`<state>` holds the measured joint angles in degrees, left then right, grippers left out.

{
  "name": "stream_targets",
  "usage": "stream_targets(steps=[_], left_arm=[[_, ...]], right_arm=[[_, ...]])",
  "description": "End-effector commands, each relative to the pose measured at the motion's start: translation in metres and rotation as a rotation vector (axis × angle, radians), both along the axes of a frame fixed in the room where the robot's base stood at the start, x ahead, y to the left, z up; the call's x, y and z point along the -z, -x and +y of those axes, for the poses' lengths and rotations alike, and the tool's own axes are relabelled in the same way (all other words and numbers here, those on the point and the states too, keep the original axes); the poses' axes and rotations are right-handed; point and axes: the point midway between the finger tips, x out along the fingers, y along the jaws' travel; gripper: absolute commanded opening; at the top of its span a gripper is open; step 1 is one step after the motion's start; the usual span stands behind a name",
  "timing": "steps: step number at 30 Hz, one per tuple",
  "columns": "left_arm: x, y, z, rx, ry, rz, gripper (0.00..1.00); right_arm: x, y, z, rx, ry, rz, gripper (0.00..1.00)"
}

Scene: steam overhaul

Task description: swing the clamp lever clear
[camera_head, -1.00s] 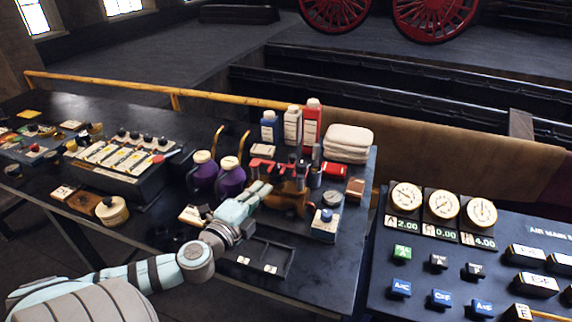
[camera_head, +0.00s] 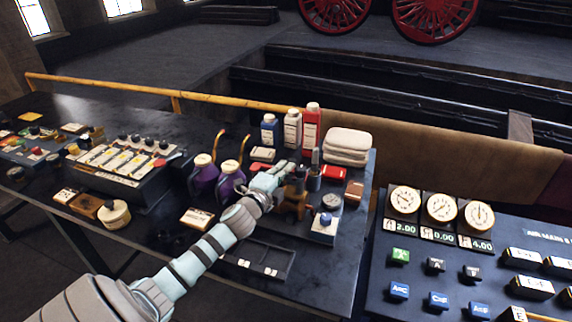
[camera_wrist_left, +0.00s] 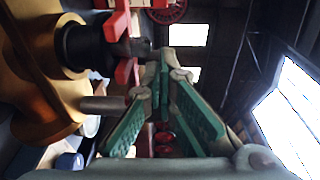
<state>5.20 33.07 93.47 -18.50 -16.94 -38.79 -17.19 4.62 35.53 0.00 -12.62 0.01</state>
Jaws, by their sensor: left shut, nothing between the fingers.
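The brass clamp fixture (camera_head: 294,204) stands on the dark bench, with its upper part mostly hidden behind my left gripper in the head view. In the left wrist view its brass body (camera_wrist_left: 45,65) fills the left side, with a dark round neck, a steel pin and red lever-like parts (camera_wrist_left: 126,72) sticking out toward the fingers. I cannot tell which red part is the clamp lever. My left gripper (camera_head: 287,170) is at the top of the fixture; its green-padded fingers (camera_wrist_left: 163,62) are shut and empty, just right of the red parts. Contact is unclear. My right gripper is not in view.
Two purple jugs (camera_head: 229,183) stand close left of the gripper. Bottles (camera_head: 292,127) and folded white cloths (camera_head: 348,144) are behind. A white box with a blue knob (camera_head: 325,226) stands right of the fixture. A shallow black tray (camera_head: 262,262) lies in front.

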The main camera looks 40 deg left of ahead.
Motion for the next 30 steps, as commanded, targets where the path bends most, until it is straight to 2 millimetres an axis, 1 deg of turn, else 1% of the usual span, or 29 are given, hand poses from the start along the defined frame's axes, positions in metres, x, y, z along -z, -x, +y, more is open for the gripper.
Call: stream_targets(steps=[1,5,16,30], left_arm=[[-0.002,-0.005,0.001,-0.002,0.001,0.000,0.00],[0.000,-0.010,0.002,0.000,0.000,0.000,0.00],[0.001,-0.011,0.002,-0.005,-0.001,0.000,0.00],[0.002,-0.018,0.004,-0.082,-0.001,-0.001,0.00]], right_arm=[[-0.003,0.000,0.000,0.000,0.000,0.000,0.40],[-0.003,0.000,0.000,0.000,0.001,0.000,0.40],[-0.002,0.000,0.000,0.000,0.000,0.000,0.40],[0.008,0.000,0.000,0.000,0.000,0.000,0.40]])
